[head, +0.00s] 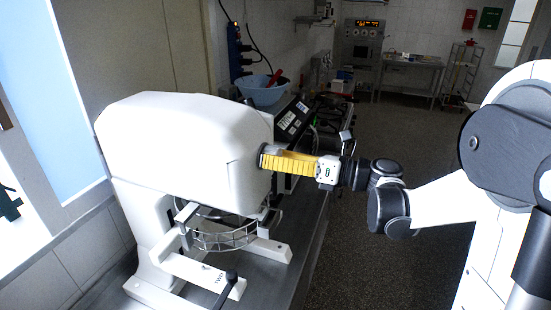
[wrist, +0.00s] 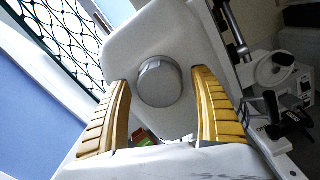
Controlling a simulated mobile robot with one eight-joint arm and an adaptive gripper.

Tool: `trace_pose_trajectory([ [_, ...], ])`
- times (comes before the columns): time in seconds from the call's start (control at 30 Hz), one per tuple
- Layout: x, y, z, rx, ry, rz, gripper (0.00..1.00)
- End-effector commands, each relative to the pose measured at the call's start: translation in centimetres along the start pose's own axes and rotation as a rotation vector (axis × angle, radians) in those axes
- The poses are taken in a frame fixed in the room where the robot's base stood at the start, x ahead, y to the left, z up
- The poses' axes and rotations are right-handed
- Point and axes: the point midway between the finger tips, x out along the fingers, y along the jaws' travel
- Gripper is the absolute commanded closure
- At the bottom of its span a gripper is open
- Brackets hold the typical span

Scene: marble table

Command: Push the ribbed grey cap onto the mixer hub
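The white mixer (head: 185,140) stands on a metal counter, its head facing my arm. My gripper (head: 266,158) is at the mixer's front face, with its yellow fingers pointing at it. In the wrist view a round grey cap (wrist: 160,82) sits against the white front face, with a smooth end and a faceted-looking side. My yellow fingers are spread wide on either side of it, with a gap on both sides. The hub is not seen apart from the cap; I cannot tell how fully the cap is seated. In the head view the fingers mostly hide the cap.
A wire bowl guard (head: 222,236) and a black-knobbed lever (head: 230,278) are below the mixer head. A blue bowl (head: 262,90) and a dark control panel (head: 292,118) are behind it. The floor (head: 385,115) right of the counter is open.

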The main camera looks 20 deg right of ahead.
Motion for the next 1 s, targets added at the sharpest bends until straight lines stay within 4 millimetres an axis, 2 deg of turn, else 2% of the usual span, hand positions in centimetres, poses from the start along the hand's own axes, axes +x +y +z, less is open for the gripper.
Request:
trace_pose_trajectory([
  [0.23,-0.1,0.0,0.0,0.0,0.0,0.0,0.26],
  [0.37,-1.1,-0.1,0.0,0.0,-0.001,-0.002,0.26],
  [0.8,-10.1,-0.1,0.0,0.0,-0.001,-0.004,0.26],
  [1.0,-11.9,0.0,0.0,0.0,0.0,-0.001,0.26],
])
